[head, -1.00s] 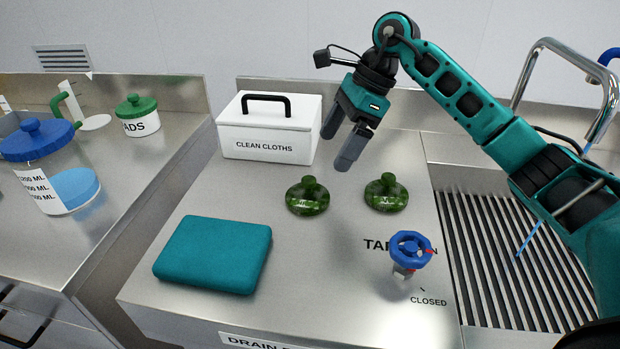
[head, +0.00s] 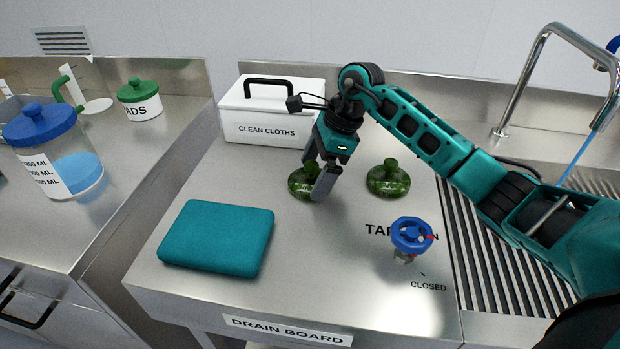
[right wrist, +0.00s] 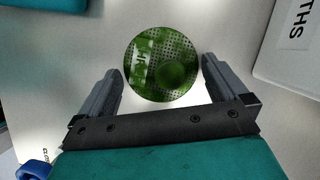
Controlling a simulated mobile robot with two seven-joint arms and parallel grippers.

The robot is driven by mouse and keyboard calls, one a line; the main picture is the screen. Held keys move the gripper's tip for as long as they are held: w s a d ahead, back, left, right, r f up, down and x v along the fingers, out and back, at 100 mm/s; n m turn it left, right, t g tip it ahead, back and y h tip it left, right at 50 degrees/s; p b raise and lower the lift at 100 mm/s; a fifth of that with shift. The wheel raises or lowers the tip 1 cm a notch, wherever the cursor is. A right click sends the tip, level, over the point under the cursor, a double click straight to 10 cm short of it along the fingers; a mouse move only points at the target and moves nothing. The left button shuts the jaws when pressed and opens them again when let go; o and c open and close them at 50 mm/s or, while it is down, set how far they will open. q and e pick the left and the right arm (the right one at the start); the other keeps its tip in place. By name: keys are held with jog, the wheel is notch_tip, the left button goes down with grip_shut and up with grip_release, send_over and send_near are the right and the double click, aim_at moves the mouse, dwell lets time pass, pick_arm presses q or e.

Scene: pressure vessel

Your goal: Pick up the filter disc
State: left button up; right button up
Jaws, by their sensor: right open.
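Two dark green discs with round knobs lie on the metal drain board. I cannot tell from their blurred labels which is the filter disc. The left green disc (head: 299,187) is partly hidden behind my right gripper (head: 317,178). My right gripper is open, pointing down over this disc, with a finger on either side of it. In the right wrist view the disc (right wrist: 150,55) has a perforated face and a pale label, and sits between the open fingers (right wrist: 162,68). The right green disc (head: 388,179) stands apart. My left gripper is not in view.
A blue valve knob (head: 411,235) stands at the front right. A folded teal cloth (head: 217,238) lies front left. A white clean-cloths box (head: 270,112) stands behind the discs. A grooved sink area (head: 495,270) and tap (head: 520,80) are on the right.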

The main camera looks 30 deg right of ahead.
jog(key=shift+a+f, duration=0.15)
jog(key=shift+f, duration=0.25)
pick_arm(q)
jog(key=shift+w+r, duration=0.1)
pick_arm(e)
jog(key=shift+c, duration=0.2)
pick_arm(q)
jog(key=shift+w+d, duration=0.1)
pick_arm(e)
jog(key=c, duration=0.8)
jog(key=shift+o, duration=0.2)
